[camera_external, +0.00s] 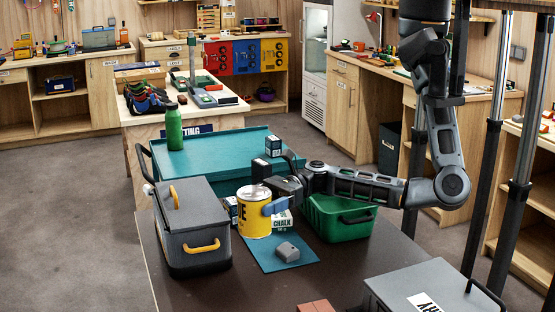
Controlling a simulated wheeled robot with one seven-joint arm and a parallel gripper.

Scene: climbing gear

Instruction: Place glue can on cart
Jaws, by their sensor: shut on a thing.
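The glue can (254,222) is a yellow can with a white top part and dark lettering, of which an "E" shows. It is upright over the dark table, at the left edge of a blue mat; I cannot tell whether it touches the surface. My gripper (268,201) reaches in from the right and is shut on the can at its upper right side.
A grey toolbox (193,245) with yellow handles stands left of the can. A green bin (338,221) is to the right, under my forearm. The cart's middle is clear.

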